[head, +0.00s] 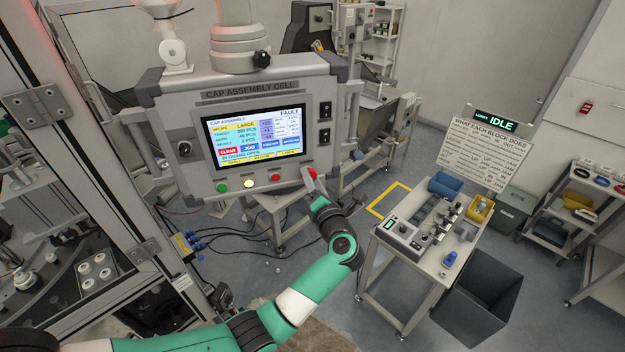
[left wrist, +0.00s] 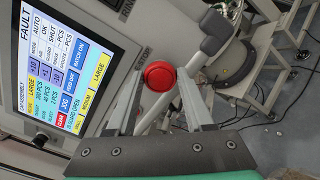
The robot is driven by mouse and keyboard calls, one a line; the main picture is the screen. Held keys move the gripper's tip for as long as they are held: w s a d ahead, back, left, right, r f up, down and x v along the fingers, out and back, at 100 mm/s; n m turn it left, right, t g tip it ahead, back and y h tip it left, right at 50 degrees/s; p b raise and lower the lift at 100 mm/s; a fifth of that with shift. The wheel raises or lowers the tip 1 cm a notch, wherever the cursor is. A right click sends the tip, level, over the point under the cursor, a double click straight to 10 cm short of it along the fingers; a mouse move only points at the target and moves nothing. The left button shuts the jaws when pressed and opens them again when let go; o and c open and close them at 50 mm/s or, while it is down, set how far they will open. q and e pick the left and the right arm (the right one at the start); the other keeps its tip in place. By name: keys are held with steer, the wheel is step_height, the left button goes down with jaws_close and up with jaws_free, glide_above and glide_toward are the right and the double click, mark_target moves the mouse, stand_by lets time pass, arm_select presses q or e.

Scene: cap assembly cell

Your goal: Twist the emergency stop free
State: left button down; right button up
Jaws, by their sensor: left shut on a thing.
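The emergency stop is a round red mushroom button (head: 307,174) at the lower right of the grey control panel (head: 190,106). In the left wrist view the red button (left wrist: 160,75) sits between my two grey fingers. My left gripper (head: 314,182) reaches up to it from below right and is shut on it; the fingers flank its sides. The panel screen (head: 253,136) shows a "FAULT" heading and a guard-open line. My right gripper is in neither view.
Green (head: 222,188), white (head: 248,183) and smaller red (head: 275,178) buttons line the panel's lower edge left of the emergency stop. A machine frame (head: 95,150) stands at the left. A small table (head: 400,262) with blocks and an "IDLE" sign (head: 498,125) stand at the right.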

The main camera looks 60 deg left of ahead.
arm_select(q)
steer(key=shift+f, duration=0.1)
steer(key=shift+c, duration=1.4)
jaws_free()
steer(key=s+d+b, duration=0.2)
steer(key=d, duration=0.9)
steer(key=shift+d, duration=0.2)
